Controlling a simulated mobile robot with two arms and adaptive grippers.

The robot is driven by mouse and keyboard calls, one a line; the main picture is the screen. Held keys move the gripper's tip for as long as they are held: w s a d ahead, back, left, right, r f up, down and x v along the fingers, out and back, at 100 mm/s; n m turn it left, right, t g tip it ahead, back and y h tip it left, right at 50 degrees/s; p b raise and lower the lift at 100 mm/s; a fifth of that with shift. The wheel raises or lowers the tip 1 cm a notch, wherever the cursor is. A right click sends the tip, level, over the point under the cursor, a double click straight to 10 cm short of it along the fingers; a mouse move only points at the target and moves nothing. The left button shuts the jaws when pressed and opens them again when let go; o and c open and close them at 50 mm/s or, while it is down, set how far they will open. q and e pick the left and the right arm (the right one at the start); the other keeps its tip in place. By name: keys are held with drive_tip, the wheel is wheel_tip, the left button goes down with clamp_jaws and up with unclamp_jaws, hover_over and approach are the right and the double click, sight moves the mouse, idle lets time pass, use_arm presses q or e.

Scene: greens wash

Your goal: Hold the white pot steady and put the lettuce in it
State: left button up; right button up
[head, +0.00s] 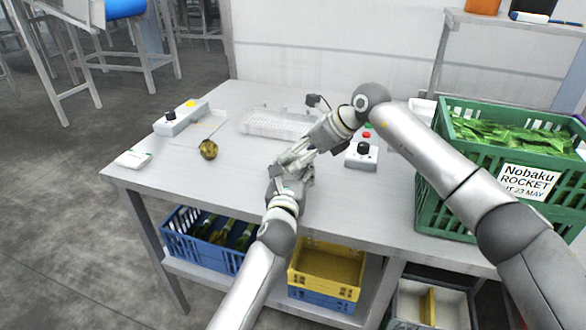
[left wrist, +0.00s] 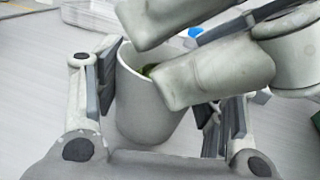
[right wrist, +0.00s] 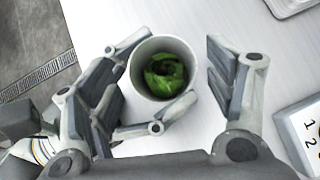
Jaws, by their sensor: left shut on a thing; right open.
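The white pot (left wrist: 148,118) stands upright on the table between my left fingers in the left wrist view. Green lettuce (right wrist: 165,76) lies inside the pot, below its rim, in the right wrist view. My left gripper (head: 277,180) is shut on the pot's sides. My right gripper (right wrist: 160,98) is open above the pot, its fingers apart and empty. In the head view the two grippers meet closely and hide the pot and lettuce. The right fingers cross over the pot's right side in the left wrist view.
A green crate (head: 455,222) of leaves stands on the right of the table (head: 225,190). A control box (head: 362,162), a clear tray (head: 275,123), a gold-bowled ladle (head: 208,149), another control box (head: 180,120) and a white packet (head: 133,159) lie around. The table's front left is clear.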

drive_tip(key=v, duration=1.1)
drive_tip(key=shift+d, duration=0.15)
use_arm(q)
drive_tip(key=o, duration=1.1)
drive_tip(key=shift+s, duration=0.1)
drive_tip(key=s, duration=0.4)
drive_tip(key=s+a, duration=0.1)
drive_tip(key=s, duration=0.6)
drive_tip(key=shift+s+a, duration=0.35)
drive_tip(key=shift+f, duration=0.1)
use_arm(e)
drive_tip(key=shift+f, duration=0.1)
